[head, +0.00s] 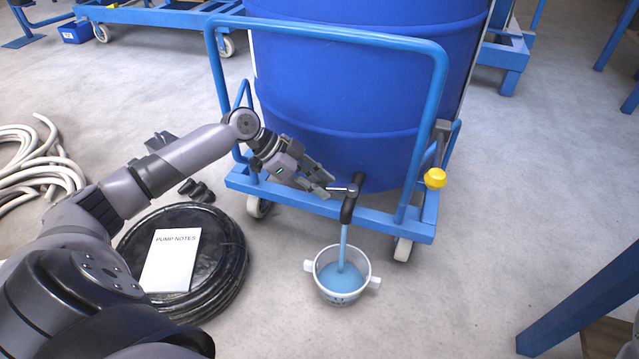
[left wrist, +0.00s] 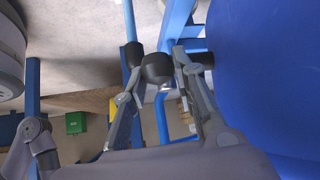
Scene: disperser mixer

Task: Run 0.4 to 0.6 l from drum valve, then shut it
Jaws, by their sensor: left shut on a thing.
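The large blue drum (head: 370,90) stands on a blue wheeled cart. Its black valve (head: 349,208) sticks out low at the front, with a thin metal lever (head: 341,189) pointing left. Blue liquid (head: 340,277) covers the pail's bottom; any scale inside is too small to read. My left gripper (head: 328,188) is shut on the lever's end. In the left wrist view, its fingers (left wrist: 155,85) are beside a dark rounded part. My right gripper is out of view.
A blue cart rail (head: 330,30) arches before the drum. A yellow knob (head: 435,178) is on the right. A black coiled hose (head: 215,285) bears a white "PUMP NOTES" sheet (head: 171,260). Pale hoses (head: 40,165) lie at left. Floor right of the pail is clear.

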